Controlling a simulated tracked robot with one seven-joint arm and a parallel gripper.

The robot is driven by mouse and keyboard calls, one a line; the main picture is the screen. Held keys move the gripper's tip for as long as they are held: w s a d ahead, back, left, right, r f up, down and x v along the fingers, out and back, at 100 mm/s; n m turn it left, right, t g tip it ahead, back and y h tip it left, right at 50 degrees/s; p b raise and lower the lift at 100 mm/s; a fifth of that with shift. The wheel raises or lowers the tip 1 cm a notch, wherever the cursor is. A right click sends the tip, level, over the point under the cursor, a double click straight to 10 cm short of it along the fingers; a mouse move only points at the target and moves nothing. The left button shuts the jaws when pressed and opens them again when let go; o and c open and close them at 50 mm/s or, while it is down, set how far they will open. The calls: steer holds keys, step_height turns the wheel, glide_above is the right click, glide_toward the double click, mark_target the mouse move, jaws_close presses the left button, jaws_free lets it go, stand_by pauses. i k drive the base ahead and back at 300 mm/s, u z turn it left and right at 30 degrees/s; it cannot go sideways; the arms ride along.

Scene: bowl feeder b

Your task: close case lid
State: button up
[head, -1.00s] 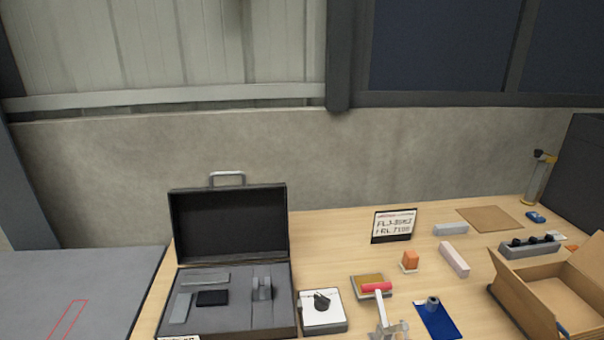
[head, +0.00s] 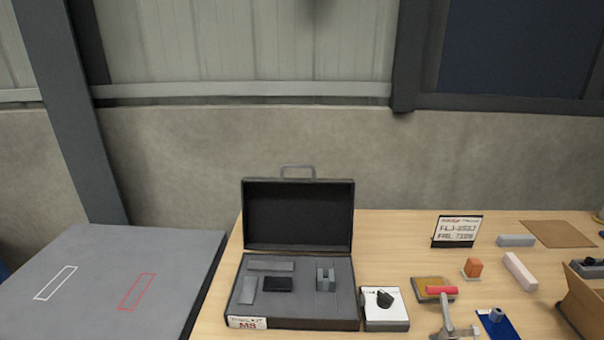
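The case (head: 236,300) stands on the wooden table, left of the middle of the head view. Its lid (head: 298,215) is open and stands about upright at the back, with a grey handle (head: 298,168) on its top edge. Grey foam fills the base and holds several grey metal blocks and a black block (head: 278,284). A label is on the base's front left. My gripper does not show in this view.
A white box with a black knob (head: 384,309) stands right beside the case. Further right are a red-handled clamp (head: 442,293), a sign (head: 457,231), an orange block (head: 473,267) and a cardboard box (head: 584,304). A grey surface with outlined rectangles (head: 100,285) lies left.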

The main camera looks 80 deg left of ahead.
mark_target(281, 213)
steer(key=u, duration=0.05)
steer(key=k, duration=2.75)
steer(key=u, duration=1.65)
steer(key=i, duration=1.05)
steer(key=z, duration=0.05)
